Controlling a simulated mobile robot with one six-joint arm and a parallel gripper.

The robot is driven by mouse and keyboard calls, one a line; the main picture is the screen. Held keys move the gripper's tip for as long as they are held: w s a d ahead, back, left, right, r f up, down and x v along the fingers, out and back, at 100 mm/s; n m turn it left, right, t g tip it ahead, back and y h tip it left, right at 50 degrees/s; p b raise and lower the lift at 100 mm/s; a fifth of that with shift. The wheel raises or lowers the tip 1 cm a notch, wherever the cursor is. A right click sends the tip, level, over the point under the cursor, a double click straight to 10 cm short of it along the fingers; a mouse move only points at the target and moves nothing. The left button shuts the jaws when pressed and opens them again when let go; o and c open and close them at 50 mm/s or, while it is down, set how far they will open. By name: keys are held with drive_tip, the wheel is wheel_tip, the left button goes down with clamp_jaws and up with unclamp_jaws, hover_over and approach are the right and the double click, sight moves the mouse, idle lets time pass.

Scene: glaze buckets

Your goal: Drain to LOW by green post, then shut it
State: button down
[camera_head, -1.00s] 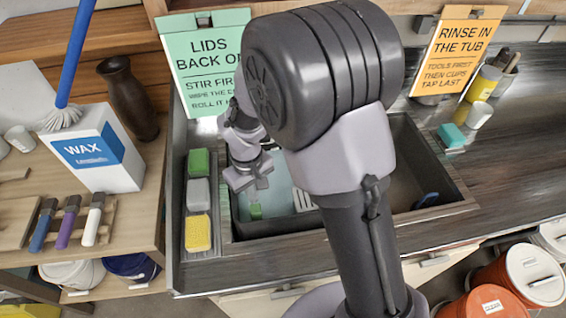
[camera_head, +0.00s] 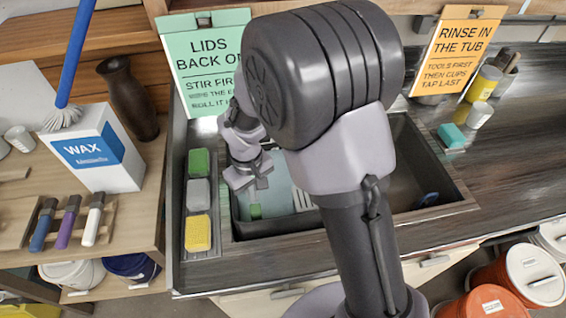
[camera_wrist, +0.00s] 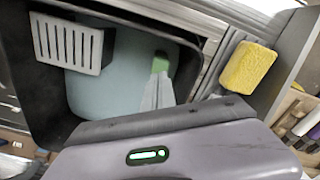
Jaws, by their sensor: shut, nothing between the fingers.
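The dark tub (camera_head: 228,205) is set in the counter and holds pale blue-green water (camera_head: 280,185). It also shows in the wrist view (camera_wrist: 50,95). My gripper (camera_head: 262,184) is shut and empty over the tub's left part. No LOW mark or drain valve is readable.
Green, grey and yellow sponges (camera_head: 198,232) sit in a rack along the tub's left edge. A small blue item (camera_head: 428,199) lies in the tub's right part. A WAX box (camera_head: 95,150) stands on the left shelf. The right counter front is clear.

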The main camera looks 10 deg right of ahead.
idle(0.4)
wheel_tip(320, 180, up, 9)
drive_tip(key=p, duration=0.7)
drive_tip(key=s+d+r+m+t+y+b, duration=0.1)
drive_tip(key=s+d+r+m+t+b, duration=0.1)
drive_tip(key=s+b, duration=0.6)
drive_tip(key=s+d+r+m+t+y+b, duration=0.1)
drive_tip(key=s+d+r+m+t+b, duration=0.1)
drive_tip(key=s+d+m+b, duration=0.4)
drive_tip(key=s+m+t+b, duration=0.1)
drive_tip(key=s+m+b, duration=0.1)
drive_tip(key=s+b, duration=0.1)
drive_tip(key=shift+d+t, duration=0.2)
drive_tip(key=shift+t, duration=0.2)
